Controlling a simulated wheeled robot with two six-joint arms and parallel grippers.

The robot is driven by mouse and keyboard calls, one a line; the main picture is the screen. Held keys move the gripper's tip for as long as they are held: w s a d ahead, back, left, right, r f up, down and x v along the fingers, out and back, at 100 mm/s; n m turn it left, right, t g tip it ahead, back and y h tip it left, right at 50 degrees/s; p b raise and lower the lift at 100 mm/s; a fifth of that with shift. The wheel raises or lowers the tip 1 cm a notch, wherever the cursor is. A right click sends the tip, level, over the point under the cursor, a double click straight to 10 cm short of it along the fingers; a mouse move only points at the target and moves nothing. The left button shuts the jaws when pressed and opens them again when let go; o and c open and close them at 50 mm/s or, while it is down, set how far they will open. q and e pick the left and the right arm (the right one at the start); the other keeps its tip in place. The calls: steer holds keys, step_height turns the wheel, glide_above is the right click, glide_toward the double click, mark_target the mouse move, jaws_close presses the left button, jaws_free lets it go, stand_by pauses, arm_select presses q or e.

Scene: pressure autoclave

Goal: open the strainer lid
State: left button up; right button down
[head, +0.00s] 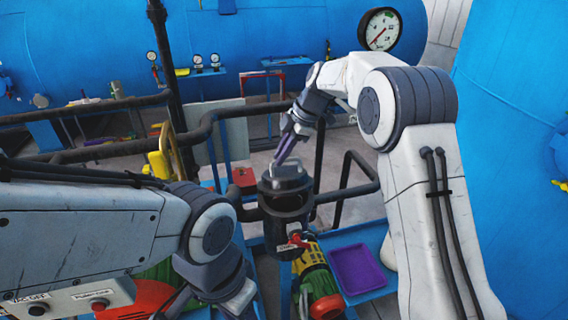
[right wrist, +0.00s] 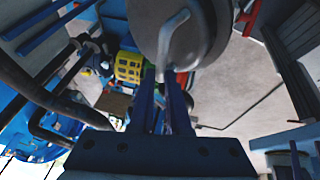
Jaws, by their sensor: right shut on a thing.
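The strainer (head: 286,232) is a dark upright cylinder at the centre of the head view. In the right wrist view the lid (right wrist: 205,45) is a large grey disc with a bent light handle (right wrist: 167,38). My right gripper (head: 283,158) reaches down from above, shut on the lid handle; its fingers (right wrist: 165,100) partly hide the grip. My left arm reaches in from the left, but its fingertips are not visible.
A purple tray (head: 358,269) lies right of the strainer on a blue frame. A red valve handle (head: 294,243) and a yellow-green fitting (head: 313,262) are just below. Dark pipes (head: 335,172) run around it. A large blue tank (head: 285,35) with a gauge (head: 380,29) stands behind.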

steer(key=w+p, duration=0.1)
steer(key=w+r+p, duration=0.1)
steer(key=shift+w+a+r, duration=0.1)
steer(key=shift+w+a, duration=0.1)
steer(key=shift+w, duration=0.15)
steer(key=shift+w+a+p, duration=0.2)
steer(key=shift+w+p, duration=0.5)
steer(key=shift+w, duration=0.15)
steer(key=c, duration=1.2)
jaws_free()
steer(key=o, duration=0.3)
steer(key=shift+w+a, duration=0.1)
steer(key=shift+w, duration=0.1)
steer(key=shift+s+r, duration=0.1)
steer(key=shift+r, duration=0.05)
